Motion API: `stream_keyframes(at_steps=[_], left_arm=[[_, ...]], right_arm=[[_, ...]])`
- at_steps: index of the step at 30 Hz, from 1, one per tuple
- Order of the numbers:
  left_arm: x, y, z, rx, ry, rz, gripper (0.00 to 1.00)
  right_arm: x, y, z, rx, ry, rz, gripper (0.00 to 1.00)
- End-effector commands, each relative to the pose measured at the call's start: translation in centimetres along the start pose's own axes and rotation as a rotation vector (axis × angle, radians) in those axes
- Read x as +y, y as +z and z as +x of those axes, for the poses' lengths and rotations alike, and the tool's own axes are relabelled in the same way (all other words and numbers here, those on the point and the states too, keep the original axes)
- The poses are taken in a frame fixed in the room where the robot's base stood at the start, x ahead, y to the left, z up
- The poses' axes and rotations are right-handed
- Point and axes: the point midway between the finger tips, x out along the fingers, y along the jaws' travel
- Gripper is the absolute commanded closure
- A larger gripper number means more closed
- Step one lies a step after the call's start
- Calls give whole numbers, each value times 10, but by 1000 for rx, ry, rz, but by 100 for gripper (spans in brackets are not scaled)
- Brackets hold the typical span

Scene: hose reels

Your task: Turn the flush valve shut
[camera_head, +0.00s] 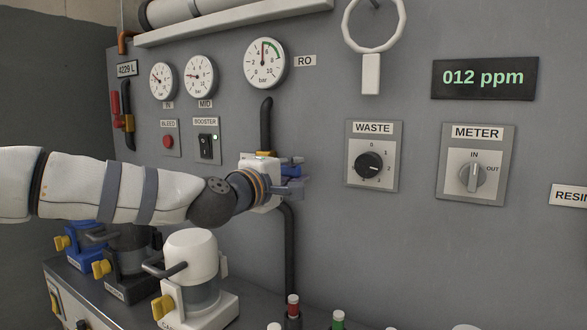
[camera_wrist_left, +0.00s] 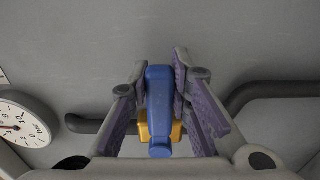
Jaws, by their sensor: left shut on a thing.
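The flush valve shows in the left wrist view as a blue lever handle (camera_wrist_left: 159,105) on a brass-coloured body (camera_wrist_left: 176,131). In that picture the lever lies crosswise to the dark pipe (camera_wrist_left: 265,93). My left gripper (camera_wrist_left: 162,85) has one finger on each side of the lever and is shut on it. In the head view my left gripper (camera_head: 292,180) is at the wall panel, below the RO gauge, with a bit of blue lever (camera_head: 291,170) showing. The valve body is mostly hidden there by my gripper. My right gripper is in neither view.
The WASTE knob (camera_head: 369,165) and METER switch (camera_head: 473,177) are to the right on the panel. The BOOSTER switch (camera_head: 206,147) is to the left. A white canister (camera_head: 192,262) and bottles (camera_head: 293,307) stand on the bench below my arm.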

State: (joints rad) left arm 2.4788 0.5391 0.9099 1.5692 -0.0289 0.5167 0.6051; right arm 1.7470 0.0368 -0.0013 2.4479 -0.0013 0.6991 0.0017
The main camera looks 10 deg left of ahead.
Motion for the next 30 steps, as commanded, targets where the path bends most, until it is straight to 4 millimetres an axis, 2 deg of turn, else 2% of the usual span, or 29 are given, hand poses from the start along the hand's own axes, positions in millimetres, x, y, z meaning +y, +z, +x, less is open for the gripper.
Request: stream_keyframes(at_steps=[11, 12, 15, 25, 28, 30], left_arm=[[-1, -1, 0, 2, -1, 10, 100], [-1, -1, 0, 2, -1, 10, 79], [-1, -1, 0, 2, -1, 9, 60], [0, -1, -4, 1, 0, 7, 60], [0, -1, -20, 1, 0, 7, 60], [1, -1, -40, 1, 1, 4, 60]], right_arm=[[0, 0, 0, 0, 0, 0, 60], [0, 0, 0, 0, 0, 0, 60], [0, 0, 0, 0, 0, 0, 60], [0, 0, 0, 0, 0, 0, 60], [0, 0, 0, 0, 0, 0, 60], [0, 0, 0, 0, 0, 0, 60]])
